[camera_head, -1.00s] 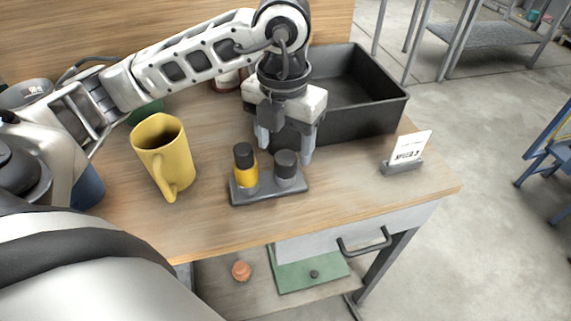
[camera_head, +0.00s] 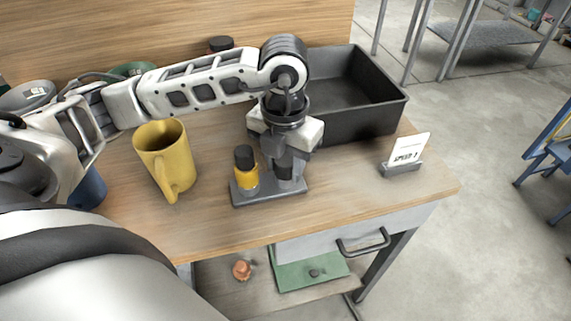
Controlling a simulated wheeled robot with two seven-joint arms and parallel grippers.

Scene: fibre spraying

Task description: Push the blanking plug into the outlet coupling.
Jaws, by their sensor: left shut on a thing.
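A dark grey base (camera_head: 240,201) on the bench bears a yellow cylinder with a black cap (camera_head: 246,172) and, to its right, a dark-topped grey cylinder (camera_head: 286,172). My left gripper (camera_head: 285,172) points down and is shut on the grey cylinder, which still stands at the base. The fingers and wrist hide much of it. I cannot tell which part is the blanking plug or the outlet coupling. My right gripper is not in view.
A yellow mug (camera_head: 166,160) stands left of the base. A black open bin (camera_head: 360,100) stands behind right. A small sign in a holder (camera_head: 404,168) is at the right. The bench front between mug and base is clear. Below are a drawer handle (camera_head: 364,243) and a green plate (camera_head: 300,270).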

